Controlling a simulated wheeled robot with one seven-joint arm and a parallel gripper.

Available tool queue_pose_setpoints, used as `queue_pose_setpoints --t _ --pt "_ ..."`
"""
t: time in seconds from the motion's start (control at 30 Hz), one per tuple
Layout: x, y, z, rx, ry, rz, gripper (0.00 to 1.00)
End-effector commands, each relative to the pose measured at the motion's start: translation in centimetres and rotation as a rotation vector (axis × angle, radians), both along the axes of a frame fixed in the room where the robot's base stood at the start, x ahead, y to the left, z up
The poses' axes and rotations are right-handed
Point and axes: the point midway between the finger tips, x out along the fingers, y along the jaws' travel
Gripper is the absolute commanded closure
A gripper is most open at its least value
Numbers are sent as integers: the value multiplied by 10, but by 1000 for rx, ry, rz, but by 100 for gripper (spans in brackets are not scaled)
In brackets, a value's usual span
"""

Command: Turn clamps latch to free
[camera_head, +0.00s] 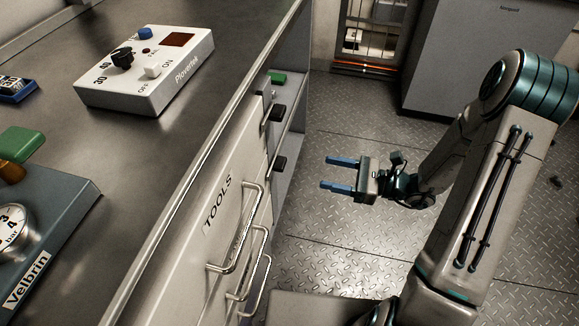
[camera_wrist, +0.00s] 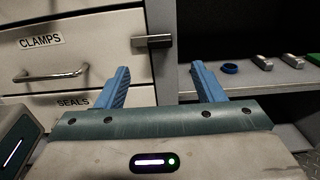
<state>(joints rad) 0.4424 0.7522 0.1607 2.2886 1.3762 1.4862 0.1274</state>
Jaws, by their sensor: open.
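The clamps latch (camera_wrist: 152,42) is a short bar, dark at one end. In the wrist view it lies level at the upper right edge of the drawer front labelled CLAMPS (camera_wrist: 92,50), reaching across toward the upright post. In the head view two dark latches show on the cabinet's edge; the lower one (camera_head: 280,163) looks like the clamps latch. My gripper (camera_head: 329,172) has blue fingers, spread apart and empty, to the right of the cabinet. In the wrist view my gripper (camera_wrist: 162,77) has the latch beyond and above the gap between its fingertips, apart from them.
A drawer labelled TOOLS (camera_head: 218,204) is at the top, and one labelled SEALS (camera_wrist: 73,102) lies below CLAMPS. Bar handles (camera_wrist: 50,75) stick out from the fronts. An open shelf (camera_wrist: 258,82) with small parts is at right. The floor (camera_head: 340,250) around my gripper is free.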

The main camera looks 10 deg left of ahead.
Motion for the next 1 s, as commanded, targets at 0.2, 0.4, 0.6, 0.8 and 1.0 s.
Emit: queue_pose_setpoints --t 0.2,0.4,0.6,0.8,1.0 --pt "5 49 -2 -2 -2 7 38" --pt "11 86 -2 -2 -2 5 38" --pt "14 107 -1 -3 -2 3 38" --pt "15 112 0 -3 -2 2 38" --pt "15 111 0 -3 -2 2 47"
